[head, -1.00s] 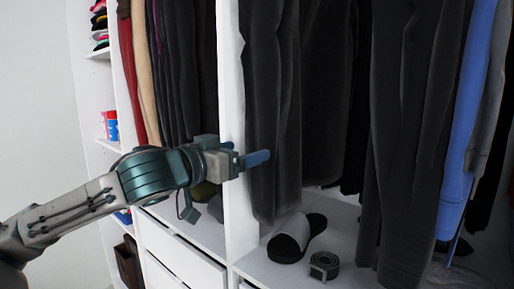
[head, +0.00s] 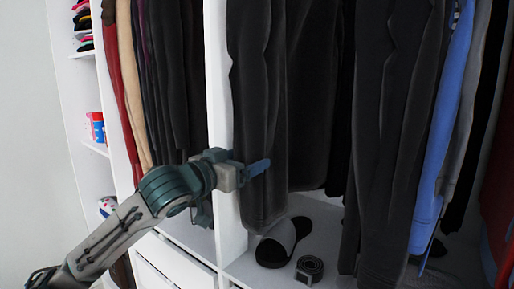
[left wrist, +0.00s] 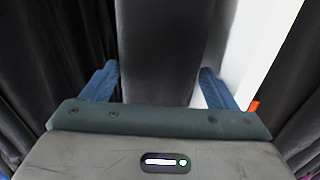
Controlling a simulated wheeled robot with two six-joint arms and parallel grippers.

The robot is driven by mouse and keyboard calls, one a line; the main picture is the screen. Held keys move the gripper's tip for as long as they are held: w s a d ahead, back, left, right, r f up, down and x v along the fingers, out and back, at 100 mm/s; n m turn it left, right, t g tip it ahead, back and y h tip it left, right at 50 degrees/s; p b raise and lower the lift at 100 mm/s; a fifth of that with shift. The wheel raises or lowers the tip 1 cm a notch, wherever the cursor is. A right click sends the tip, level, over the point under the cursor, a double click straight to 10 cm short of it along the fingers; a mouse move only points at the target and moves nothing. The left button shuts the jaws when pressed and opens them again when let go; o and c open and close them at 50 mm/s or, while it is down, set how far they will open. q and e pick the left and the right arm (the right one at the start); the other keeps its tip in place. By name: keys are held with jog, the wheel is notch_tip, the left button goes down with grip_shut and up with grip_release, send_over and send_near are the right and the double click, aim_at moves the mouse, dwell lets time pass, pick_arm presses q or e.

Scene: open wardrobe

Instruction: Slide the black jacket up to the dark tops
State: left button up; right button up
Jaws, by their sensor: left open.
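A long black garment (head: 258,100), which looks like the black jacket, hangs just right of the white divider. My left gripper (head: 258,168) is open at its lower part. In the left wrist view, the open fingers (left wrist: 158,85) stand either side of a dark hanging garment (left wrist: 158,45), with gaps visible; I cannot tell how deep it sits between them. More dark tops (head: 318,95) hang close to its right. Another long black garment (head: 390,130) with a lapel-like edge hangs farther right. The hangers and rail are out of view. My right gripper is not in view.
The white divider (head: 219,80) stands close to my left gripper. Dark clothes (head: 172,80) hang left of it. A sandal (head: 275,247) and a rolled belt (head: 309,270) lie on the wardrobe floor. A blue garment (head: 443,130) hangs at the right.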

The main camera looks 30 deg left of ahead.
pick_arm(q)
jog(key=shift+w+r+p, duration=0.15)
jog(key=shift+w+p, duration=0.3)
jog(key=shift+w, duration=0.4)
jog(key=shift+w+d, duration=0.1)
jog(key=shift+w, duration=0.25)
jog(key=shift+w+p, duration=0.65)
jog(key=shift+w, duration=0.1)
jog(key=shift+w+d, duration=0.15)
jog(key=shift+w, duration=0.55)
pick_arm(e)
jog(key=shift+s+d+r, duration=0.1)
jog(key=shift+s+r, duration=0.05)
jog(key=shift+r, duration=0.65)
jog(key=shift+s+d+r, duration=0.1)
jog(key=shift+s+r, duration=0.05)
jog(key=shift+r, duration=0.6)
pick_arm(q)
jog(key=shift+c, duration=0.2)
